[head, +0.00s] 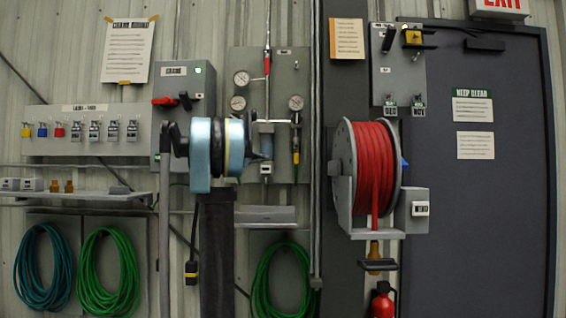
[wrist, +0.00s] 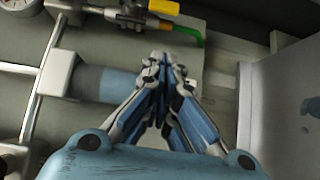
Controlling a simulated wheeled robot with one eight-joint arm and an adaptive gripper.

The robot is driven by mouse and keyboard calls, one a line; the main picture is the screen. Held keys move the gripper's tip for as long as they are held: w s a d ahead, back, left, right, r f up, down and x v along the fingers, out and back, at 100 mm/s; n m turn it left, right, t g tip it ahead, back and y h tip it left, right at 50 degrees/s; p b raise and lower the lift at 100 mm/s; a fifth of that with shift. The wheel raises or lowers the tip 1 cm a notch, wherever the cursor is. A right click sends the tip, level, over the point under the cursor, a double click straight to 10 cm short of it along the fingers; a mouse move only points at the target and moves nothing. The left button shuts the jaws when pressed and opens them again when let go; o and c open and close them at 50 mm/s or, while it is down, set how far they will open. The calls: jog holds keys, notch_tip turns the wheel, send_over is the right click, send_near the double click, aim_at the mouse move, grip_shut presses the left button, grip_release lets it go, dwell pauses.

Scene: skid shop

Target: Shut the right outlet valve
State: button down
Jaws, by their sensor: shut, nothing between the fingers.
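The right outlet valve (head: 296,142) is on the right of the grey gauge panel (head: 283,68), below the right gauge (head: 296,102). Its yellow handle (wrist: 163,7) appears at the top of the wrist view, lying roughly along its pipe, with a green outlet end (wrist: 190,37) beyond. My gripper (wrist: 168,82) is shut and empty, its fingers together. It is in front of the panel beside the blue-grey filter bowl (wrist: 105,86), apart from the yellow handle in the picture. In the head view my arm hides part of the panel's lower left.
A red-handled valve (head: 267,64) is on the upper pipe. A red hose reel (head: 375,165) projects just right of the panel. A grey box (head: 185,92) with a red switch is to the left. A small shelf (head: 262,214) is below. A green hose (head: 280,280) hangs under it.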

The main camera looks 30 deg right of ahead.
aim_at(297, 154)
jog(key=shift+w+d+r, duration=0.2)
jog(key=shift+w+r, duration=0.05)
jog(key=shift+r, duration=0.1)
jog(key=s+x, duration=0.3)
jog(key=x, duration=0.9)
jog(key=shift+w+d, duration=0.25)
jog(key=shift+d, duration=0.45)
jog(key=shift+a, duration=0.1)
